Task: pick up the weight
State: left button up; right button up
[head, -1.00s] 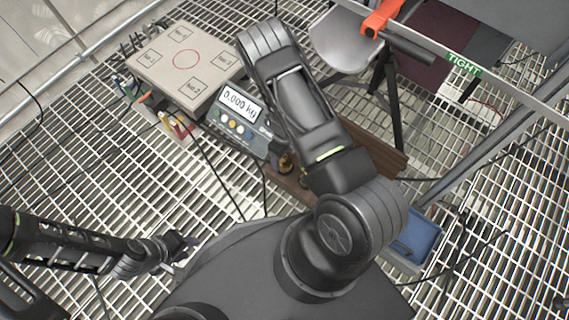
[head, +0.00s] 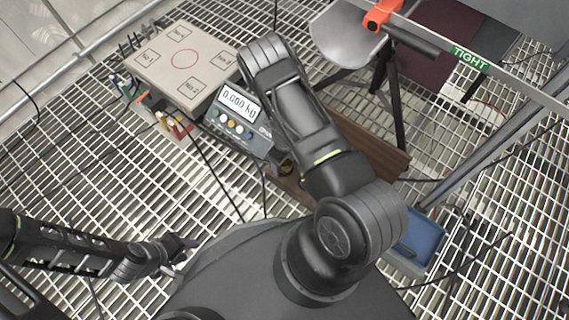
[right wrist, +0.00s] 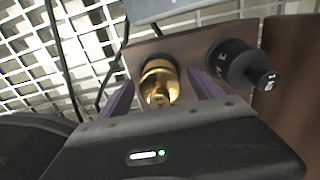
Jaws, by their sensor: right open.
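A brass weight (right wrist: 158,82) with a knob stands in a brown wooden holder (right wrist: 150,52) in the right wrist view. A black weight (right wrist: 236,64) stands to its right in the same holder. My right gripper (right wrist: 160,78) is open, with its two purple fingers on either side of the brass weight; I cannot tell whether they touch it.
A scale platform (head: 183,60) with marked squares and a red circle stands at upper left. Its display (head: 238,112) reads 0.000 kg. A blue bin (head: 422,238) lies at right.

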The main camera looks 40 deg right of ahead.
jog(key=shift+c, duration=0.5)
grip_shut()
dwell(0.5)
